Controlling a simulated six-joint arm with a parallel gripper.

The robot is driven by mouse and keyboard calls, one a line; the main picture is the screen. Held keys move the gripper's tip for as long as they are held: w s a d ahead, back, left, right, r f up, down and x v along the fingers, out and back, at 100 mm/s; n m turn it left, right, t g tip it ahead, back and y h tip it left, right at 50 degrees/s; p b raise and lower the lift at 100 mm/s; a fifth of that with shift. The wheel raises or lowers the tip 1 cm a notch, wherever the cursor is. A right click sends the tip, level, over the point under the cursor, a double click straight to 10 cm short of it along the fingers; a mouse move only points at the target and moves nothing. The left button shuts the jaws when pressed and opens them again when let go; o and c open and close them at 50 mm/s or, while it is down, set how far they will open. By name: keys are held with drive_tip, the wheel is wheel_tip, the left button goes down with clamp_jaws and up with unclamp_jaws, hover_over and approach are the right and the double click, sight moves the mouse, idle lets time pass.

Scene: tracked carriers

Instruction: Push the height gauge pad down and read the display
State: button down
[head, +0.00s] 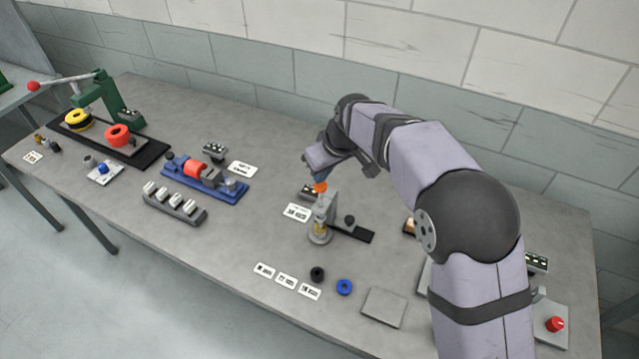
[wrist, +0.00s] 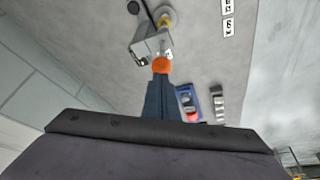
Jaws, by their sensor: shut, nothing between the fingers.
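The height gauge (head: 321,232) stands upright on the middle of the table, with a grey post, a yellowish section low down and a round foot. Its orange pad (head: 320,187) is at the top, and it also shows in the wrist view (wrist: 161,65). My gripper (head: 318,177) is shut and empty, with its fingertips (wrist: 160,76) right at the pad; I cannot tell whether they touch it. A dark box with light marks (head: 310,192) sits just behind the gauge, partly hidden. I cannot read any value on it.
A white label card (head: 296,212) lies left of the gauge. A dark bar with a knob (head: 350,229) extends to its right. Black (head: 317,274) and blue (head: 344,287) rings lie in front. A blue fixture with a red cylinder (head: 203,177) stands to the left.

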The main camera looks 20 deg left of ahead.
sight(322, 188)
drive_tip(key=shift+f+b, duration=0.95)
drive_tip(key=shift+f, duration=0.4)
drive_tip(key=shift+s+f+b, duration=0.1)
drive_tip(key=shift+f+b, duration=0.9)
drive_tip(key=shift+f, duration=0.5)
idle(2.1)
drive_tip(key=shift+r, duration=0.2)
drive_tip(key=shift+r+p, duration=2.75)
drive_tip(key=shift+r, duration=0.85)
